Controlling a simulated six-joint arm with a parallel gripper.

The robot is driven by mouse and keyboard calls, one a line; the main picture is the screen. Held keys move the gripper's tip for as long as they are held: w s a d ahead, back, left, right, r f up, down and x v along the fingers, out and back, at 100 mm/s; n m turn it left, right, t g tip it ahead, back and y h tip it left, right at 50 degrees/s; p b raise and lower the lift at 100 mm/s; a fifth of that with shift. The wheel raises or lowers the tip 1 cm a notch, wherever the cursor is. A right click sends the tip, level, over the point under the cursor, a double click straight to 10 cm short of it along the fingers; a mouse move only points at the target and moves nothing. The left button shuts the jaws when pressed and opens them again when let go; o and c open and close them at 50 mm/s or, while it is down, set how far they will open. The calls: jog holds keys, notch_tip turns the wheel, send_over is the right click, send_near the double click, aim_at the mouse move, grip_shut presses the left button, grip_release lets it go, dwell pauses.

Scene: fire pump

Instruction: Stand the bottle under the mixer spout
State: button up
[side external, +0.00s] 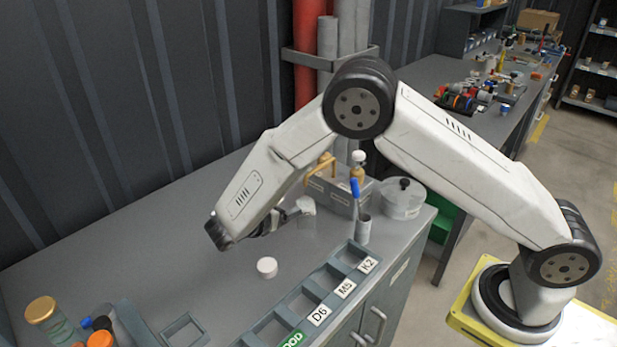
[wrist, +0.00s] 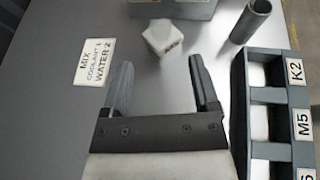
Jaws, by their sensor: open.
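My gripper (wrist: 160,75) is open, with bare grey bench between its fingers in the wrist view. In the side view my gripper (side external: 284,216) is low over the bench, partly hidden by my arm. A pale, block-like white item (wrist: 162,37) stands just beyond the fingertips, apart from them; it also shows in the side view (side external: 306,206). I cannot tell whether it is the bottle. A grey box unit (side external: 338,193) with a tan handle stands behind it; it may be the mixer, but its spout is not clear. A small white round piece (side external: 267,267) sits on the bench.
A labelled tray (wrist: 242,110) runs along the right in the wrist view. A grey tube (wrist: 251,20) stands beyond it. A mix sign (wrist: 94,61) lies left of the fingers. A gold-lidded jar (side external: 42,310) stands far left; a round lidded pot (side external: 403,200) stands at the back.

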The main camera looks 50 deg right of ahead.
jog(key=shift+v, duration=0.85)
jog(key=s+d+r+m+y, duration=0.2)
jog(key=s+m+y, duration=0.4)
jog(key=s+m, duration=0.3)
jog(key=s+d+r+m+y, duration=0.2)
jog(key=s+d+m+y, duration=0.3)
jog(key=s+m+y, duration=0.2)
jog(key=s+m, duration=0.2)
jog(key=m, duration=0.2)
